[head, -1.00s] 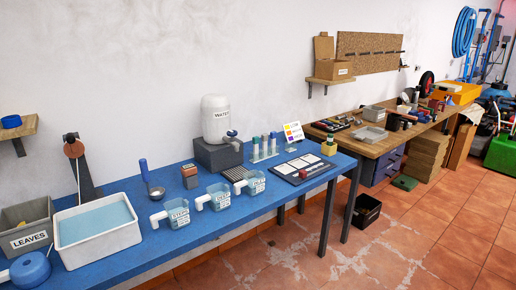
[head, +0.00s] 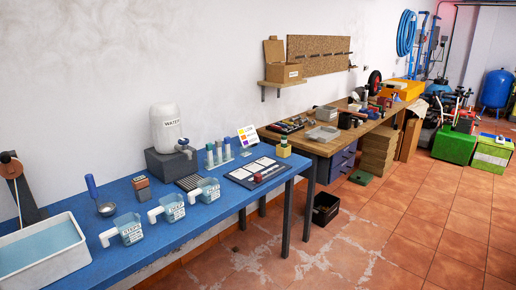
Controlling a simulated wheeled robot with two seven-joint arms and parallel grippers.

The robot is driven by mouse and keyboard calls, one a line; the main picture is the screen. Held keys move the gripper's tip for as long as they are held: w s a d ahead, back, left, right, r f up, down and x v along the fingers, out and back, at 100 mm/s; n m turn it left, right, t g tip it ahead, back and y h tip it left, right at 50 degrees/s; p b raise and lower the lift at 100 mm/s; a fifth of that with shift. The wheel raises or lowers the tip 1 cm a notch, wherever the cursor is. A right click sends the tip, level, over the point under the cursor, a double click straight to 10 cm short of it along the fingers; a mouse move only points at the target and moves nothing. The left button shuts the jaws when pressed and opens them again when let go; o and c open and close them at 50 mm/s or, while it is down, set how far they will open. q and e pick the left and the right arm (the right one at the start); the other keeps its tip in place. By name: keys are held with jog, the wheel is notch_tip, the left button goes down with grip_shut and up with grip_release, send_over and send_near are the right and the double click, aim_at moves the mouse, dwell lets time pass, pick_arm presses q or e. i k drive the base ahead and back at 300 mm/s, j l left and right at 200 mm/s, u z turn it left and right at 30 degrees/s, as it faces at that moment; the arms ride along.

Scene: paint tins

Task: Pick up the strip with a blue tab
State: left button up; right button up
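I cannot make out a strip with a blue tab at this distance. The blue table (head: 200,233) holds three clear pitchers (head: 172,207), a white water container (head: 167,127) on a dark block, and a stand of slim tubes (head: 218,152) with green and blue tops. A dark board with white cards (head: 258,171) lies to the right of the tubes, with a small red object (head: 258,177) on it. Neither of my grippers is in view.
A white tub of blue liquid (head: 45,252) stands at the left end of the blue table. A wooden workbench (head: 325,147) with tools stands beyond it. A black bin (head: 325,208) sits on the floor.

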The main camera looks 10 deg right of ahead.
aim_at(227, 140)
jog(key=u, duration=1.25)
jog(key=z, duration=1.3)
jog(key=i+l+u, duration=0.1)
jog(key=u, duration=0.4)
jog(key=i+l+u, duration=0.1)
jog(key=u, duration=0.4)
jog(key=i+l+u, duration=0.25)
jog(key=l, duration=0.3)
jog(key=l+u, duration=0.25)
jog(key=l, duration=0.3)
jog(key=l+u, duration=0.25)
jog(key=l, duration=0.35)
